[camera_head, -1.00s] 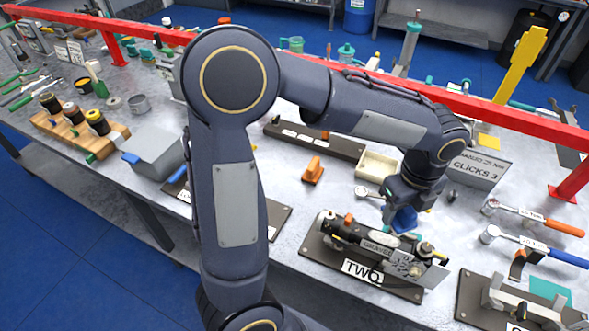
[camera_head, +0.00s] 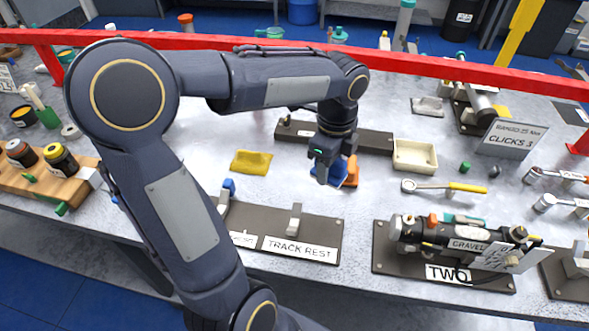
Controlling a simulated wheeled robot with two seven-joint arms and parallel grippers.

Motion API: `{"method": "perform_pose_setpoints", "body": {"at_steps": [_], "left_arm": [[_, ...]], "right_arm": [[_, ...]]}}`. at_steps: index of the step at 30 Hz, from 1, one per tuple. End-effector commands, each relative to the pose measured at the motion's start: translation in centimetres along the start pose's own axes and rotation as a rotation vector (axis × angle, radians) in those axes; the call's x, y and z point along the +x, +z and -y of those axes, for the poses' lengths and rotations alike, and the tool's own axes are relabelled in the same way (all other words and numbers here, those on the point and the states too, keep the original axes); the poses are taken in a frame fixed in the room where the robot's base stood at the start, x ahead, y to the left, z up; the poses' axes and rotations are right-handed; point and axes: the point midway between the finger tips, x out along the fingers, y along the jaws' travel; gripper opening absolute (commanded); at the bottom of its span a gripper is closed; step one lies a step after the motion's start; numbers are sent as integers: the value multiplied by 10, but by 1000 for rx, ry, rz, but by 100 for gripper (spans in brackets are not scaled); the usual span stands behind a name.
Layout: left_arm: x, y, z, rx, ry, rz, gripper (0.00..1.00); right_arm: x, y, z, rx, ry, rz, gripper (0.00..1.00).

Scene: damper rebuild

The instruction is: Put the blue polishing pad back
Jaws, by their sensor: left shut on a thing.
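My left gripper (camera_head: 328,166) is shut on the blue polishing pad (camera_head: 339,176), whose blue body shows low beside and below the fingers. The gripper hides part of the pad, and I cannot tell whether the pad touches the bench. An orange pad (camera_head: 353,170) lies right behind and to the right of it, partly hidden. A yellow pad (camera_head: 251,162) lies on the bench to the left. Bare bench lies between the yellow pad and my gripper. My right gripper is not in view.
A TRACK REST plate (camera_head: 326,238) with upright holders is in front. The damper (camera_head: 440,233) lies on the TWO plate at right. A cream tray (camera_head: 415,156) and a yellow-handled wrench (camera_head: 440,187) are to the right. A red rail (camera_head: 430,70) crosses behind.

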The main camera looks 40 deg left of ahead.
Motion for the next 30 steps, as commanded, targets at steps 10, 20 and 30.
{"method": "perform_pose_setpoints", "body": {"at_steps": [10, 20, 30], "left_arm": [[28, 56, 36, -12, 3, -1, 24], [79, 102, 69, -7, 2, 0, 24], [103, 118, 79, -6, 3, 0, 24]], "right_arm": [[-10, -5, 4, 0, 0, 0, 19], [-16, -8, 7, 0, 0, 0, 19], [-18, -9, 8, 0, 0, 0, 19]]}}
